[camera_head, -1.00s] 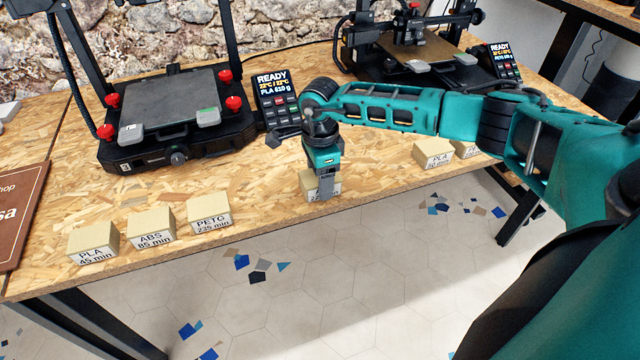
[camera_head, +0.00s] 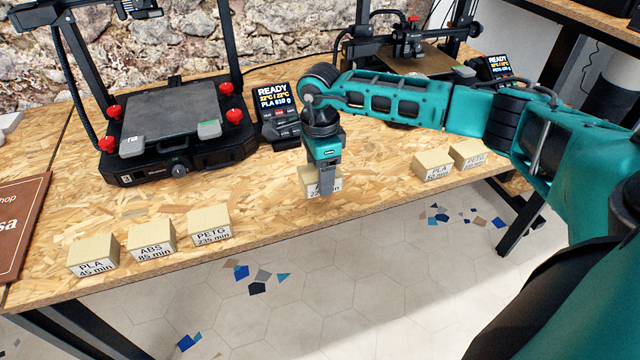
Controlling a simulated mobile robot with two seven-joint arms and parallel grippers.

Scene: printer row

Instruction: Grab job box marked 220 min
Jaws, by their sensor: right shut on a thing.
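My right gripper (camera_head: 326,184) points down near the table's front edge, shut on a small wooden job box (camera_head: 306,182). The box has a white label on its front. The gripper's fingers cover most of the label; a "2" shows at its lower left, and the rest cannot be read. The box appears to be at or just above the table top; I cannot tell whether it touches. My left gripper is not in view.
On the wooden table (camera_head: 265,205), boxes marked PLA 45 min (camera_head: 93,256), ABS 85 min (camera_head: 151,239) and PETG 235 min (camera_head: 210,227) stand at left. Two more boxes (camera_head: 433,165) (camera_head: 467,154) stand at right. Printers (camera_head: 172,125) (camera_head: 410,50) stand behind. A brown sign (camera_head: 22,222) lies at far left.

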